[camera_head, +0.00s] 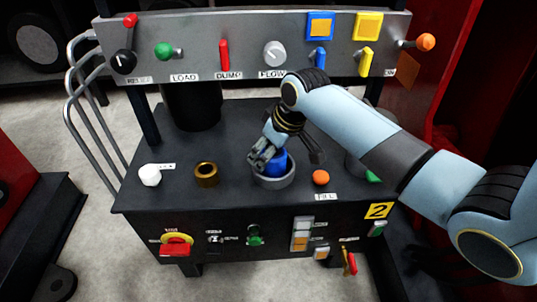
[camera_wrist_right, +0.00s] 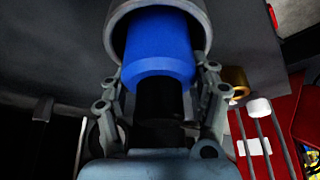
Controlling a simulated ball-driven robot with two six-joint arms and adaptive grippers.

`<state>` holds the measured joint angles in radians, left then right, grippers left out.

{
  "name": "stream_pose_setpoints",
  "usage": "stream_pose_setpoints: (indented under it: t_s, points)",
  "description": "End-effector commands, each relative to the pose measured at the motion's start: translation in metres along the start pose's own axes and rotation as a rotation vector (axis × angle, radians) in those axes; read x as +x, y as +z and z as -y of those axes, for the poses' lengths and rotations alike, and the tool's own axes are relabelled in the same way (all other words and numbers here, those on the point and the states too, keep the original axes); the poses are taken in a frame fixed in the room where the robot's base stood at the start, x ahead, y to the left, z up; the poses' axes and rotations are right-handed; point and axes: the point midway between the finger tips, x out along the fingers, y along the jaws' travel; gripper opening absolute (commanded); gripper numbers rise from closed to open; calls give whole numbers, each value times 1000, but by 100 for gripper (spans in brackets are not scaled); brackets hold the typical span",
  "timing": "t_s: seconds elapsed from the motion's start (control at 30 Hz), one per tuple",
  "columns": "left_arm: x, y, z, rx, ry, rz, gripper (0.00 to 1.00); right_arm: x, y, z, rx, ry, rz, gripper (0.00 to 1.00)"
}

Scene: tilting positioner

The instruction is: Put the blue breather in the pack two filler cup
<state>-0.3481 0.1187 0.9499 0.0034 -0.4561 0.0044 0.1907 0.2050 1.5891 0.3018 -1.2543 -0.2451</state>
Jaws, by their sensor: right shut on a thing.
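The blue breather (camera_head: 275,163) sits in the mouth of a grey round cup (camera_head: 273,181) on the black top of the pack with the yellow "2" plate (camera_head: 379,210). My right gripper (camera_head: 262,156) is at the breather from above and is shut on it. In the right wrist view the blue breather (camera_wrist_right: 158,50) reaches into the grey cup rim (camera_wrist_right: 203,17), and the fingers of my right gripper (camera_wrist_right: 160,100) stand on both sides of its black lower part. How deep it sits is hidden. My left gripper is not in view.
On the pack top stand a brass ring (camera_head: 206,174), a white knob (camera_head: 149,175) and an orange ball (camera_head: 320,177). A grey panel (camera_head: 200,45) with several levers and knobs rises behind. Grey tube rails (camera_head: 90,110) stand at the left.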

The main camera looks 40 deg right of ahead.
Motion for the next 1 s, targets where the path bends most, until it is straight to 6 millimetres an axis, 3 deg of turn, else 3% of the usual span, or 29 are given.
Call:
stream_pose_setpoints:
  t_s: [0.23, 0.27, 0.47, 0.77, 0.83, 1.0]
  points:
    - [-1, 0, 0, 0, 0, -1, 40, 0, 0, 0, 0, 0, -1, 19]
    - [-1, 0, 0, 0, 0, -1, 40, 1, 0, 0, 0, 0, 0, 61]
    - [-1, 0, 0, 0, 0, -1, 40, 1, 0, 0, 0, 0, 0, 86]
    - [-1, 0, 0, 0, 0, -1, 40, -1, 0, 0, 0, 1, -1, 86]
    - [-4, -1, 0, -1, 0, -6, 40, -8, -1, 0, -1, 1, -1, 86]
    - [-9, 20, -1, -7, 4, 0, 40, -40, -4, -1, -3, 4, -4, 86]
